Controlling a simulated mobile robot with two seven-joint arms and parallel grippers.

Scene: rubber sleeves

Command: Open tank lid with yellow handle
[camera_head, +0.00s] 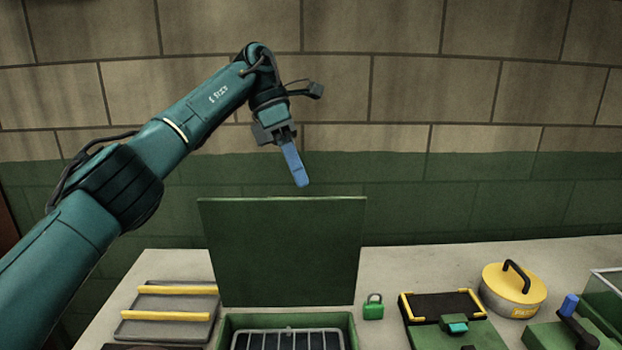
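My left gripper (300,182) is raised in front of the wall, above the green box (225,333), with blue fingers pointing down. The fingers overlap edge-on, so their opening cannot be judged; I see nothing held. The box's flat green lid (285,250) stands upright at its back, open, with no yellow handle visible on it. A metal wire rack (290,341) shows inside the box. A grey panel with two yellow bars (172,316) lies to the left. I cannot tell whether it is a tank lid. My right gripper is not in view.
Right of the box are a green padlock (373,308), a green unit with a yellow-edged black panel (440,305), a round yellow-lidded pot (513,290) with a black handle, and a blue-tipped lever (570,305). A clear-sided green container (605,300) is cut off at right.

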